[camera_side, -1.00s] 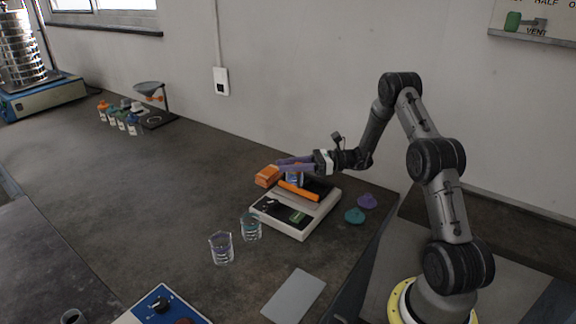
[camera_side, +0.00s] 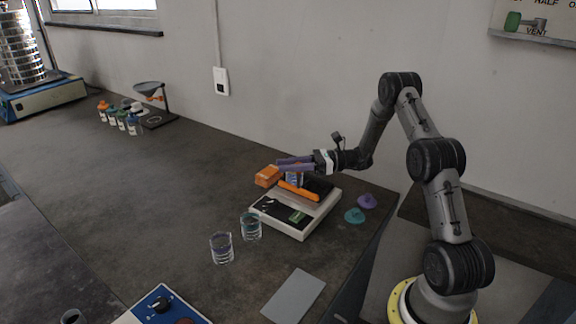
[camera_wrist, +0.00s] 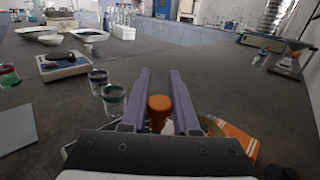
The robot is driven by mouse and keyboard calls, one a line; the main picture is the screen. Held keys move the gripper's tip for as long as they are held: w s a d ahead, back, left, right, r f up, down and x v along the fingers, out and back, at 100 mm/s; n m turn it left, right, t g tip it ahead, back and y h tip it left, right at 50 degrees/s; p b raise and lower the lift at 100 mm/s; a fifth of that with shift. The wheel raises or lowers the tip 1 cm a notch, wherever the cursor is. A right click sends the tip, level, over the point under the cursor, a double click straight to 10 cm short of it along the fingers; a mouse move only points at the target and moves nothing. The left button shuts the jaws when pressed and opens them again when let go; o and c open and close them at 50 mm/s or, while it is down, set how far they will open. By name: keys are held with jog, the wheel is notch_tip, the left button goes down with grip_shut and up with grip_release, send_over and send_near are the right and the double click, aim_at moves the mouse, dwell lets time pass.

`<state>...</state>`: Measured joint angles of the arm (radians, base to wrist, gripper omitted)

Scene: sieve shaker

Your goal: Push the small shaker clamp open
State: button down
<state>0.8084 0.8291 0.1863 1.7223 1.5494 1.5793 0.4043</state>
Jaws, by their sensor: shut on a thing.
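The small shaker (camera_side: 270,209) is a white unit with a dark top and a green display. Its orange clamp bar (camera_side: 299,191) lies across the top. A small bottle with a blue label (camera_side: 295,179) stands at the bar, partly hidden by my fingers. My gripper (camera_side: 295,163) reaches in from the right above the shaker, its purple fingers level. In the wrist view, an orange round top (camera_wrist: 159,106), apparently the bottle's cap, sits between the fingers (camera_wrist: 158,90), which are shut on it. The clamp's exact position is hard to tell there.
An orange box (camera_side: 267,176) stands just behind the shaker. Two beakers (camera_side: 221,248) stand in front of it. Teal and purple weigh-dish-like pieces (camera_side: 355,215) lie to its right. A grey sheet (camera_side: 294,296) lies near the front edge.

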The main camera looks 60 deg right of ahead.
jog(key=shift+a, duration=1.4)
jog(key=c, duration=0.7)
grip_release()
jog(key=shift+o, duration=0.2)
jog(key=v, duration=1.3)
jog(key=shift+s+d, duration=0.25)
jog(key=shift+d, duration=0.05)
